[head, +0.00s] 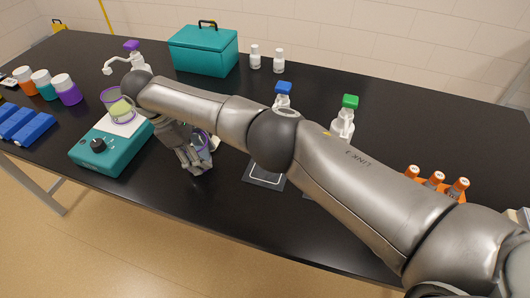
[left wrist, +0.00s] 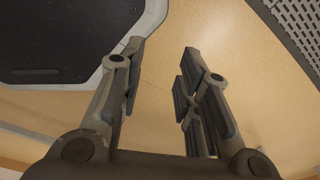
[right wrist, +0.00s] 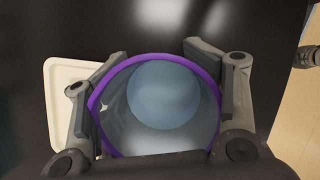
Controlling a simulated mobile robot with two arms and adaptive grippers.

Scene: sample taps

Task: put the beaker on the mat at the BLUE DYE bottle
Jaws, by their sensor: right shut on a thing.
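My right gripper (head: 196,162) is shut on a clear, purple-rimmed beaker (head: 204,142). In the right wrist view the beaker (right wrist: 165,105) is upright between the fingers, with a pale blue round area inside. The blue-capped bottle (head: 284,89) stands behind my right arm, its lower part hidden. A dark mat with a white outline (head: 265,173) lies in front of it, partly covered by the arm, to the right of the gripper. I cannot tell whether the beaker touches the table. My left gripper (left wrist: 157,95) is open and empty over the floor.
A teal hotplate (head: 100,145) with another purple-rimmed vessel (head: 118,104) stands left of the gripper. A green-capped bottle (head: 346,120) and orange-capped vials (head: 435,180) stand right. A pale square plate (right wrist: 62,90) lies beside the held beaker. The table's front edge is close.

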